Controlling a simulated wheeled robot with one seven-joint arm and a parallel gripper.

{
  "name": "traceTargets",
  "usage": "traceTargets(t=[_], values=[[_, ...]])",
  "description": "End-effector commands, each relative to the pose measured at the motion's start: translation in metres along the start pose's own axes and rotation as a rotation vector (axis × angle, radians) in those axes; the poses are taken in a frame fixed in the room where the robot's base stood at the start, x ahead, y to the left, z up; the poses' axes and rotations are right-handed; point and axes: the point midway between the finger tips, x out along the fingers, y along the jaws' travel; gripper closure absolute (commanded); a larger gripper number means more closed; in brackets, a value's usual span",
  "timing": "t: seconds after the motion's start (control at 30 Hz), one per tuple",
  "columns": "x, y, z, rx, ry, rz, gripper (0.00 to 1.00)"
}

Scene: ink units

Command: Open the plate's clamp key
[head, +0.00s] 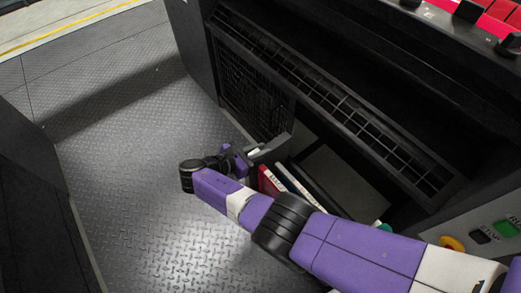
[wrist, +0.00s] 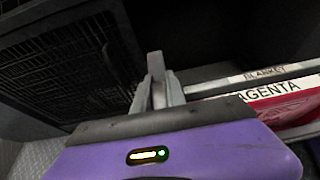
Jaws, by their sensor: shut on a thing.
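My gripper (wrist: 157,92) is in the middle of the wrist view, its grey fingers closed around a narrow grey upright piece, which looks like the clamp key (wrist: 155,62). The fingers hide the key's lower part, so I cannot tell its turn angle. In the head view my gripper (head: 250,153) is at the end of the purple arm, beside the open front of the dark machine. The key is too small to make out there. A grey bar (wrist: 215,83) runs right from beside the fingers; I cannot tell whether it belongs to the plate.
A red-and-white piece marked MAGENTA (wrist: 265,98) and a bar marked BLANKET (wrist: 270,74) lie close right of my fingers. A dark mesh panel (wrist: 60,65) stands at left. Green and black buttons (head: 507,228) sit at far right. The tread-plate floor (head: 130,190) is clear.

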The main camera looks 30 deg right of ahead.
Motion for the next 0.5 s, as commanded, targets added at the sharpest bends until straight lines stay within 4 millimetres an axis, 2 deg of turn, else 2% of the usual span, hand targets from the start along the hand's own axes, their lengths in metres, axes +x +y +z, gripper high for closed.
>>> traceTargets(t=[0.03, 0.1, 0.13, 0.5], values=[[-0.0007, 0.0008, 0.0014, 0.003, -0.001, 0.0, 0.78], [-0.0006, 0.0008, 0.0013, 0.003, -0.001, 0.0, 0.64], [-0.0005, 0.0007, 0.0012, 0.003, -0.001, 0.0, 0.62], [-0.0049, 0.0007, 0.0009, 0.001, 0.0, 0.001, 0.62]])
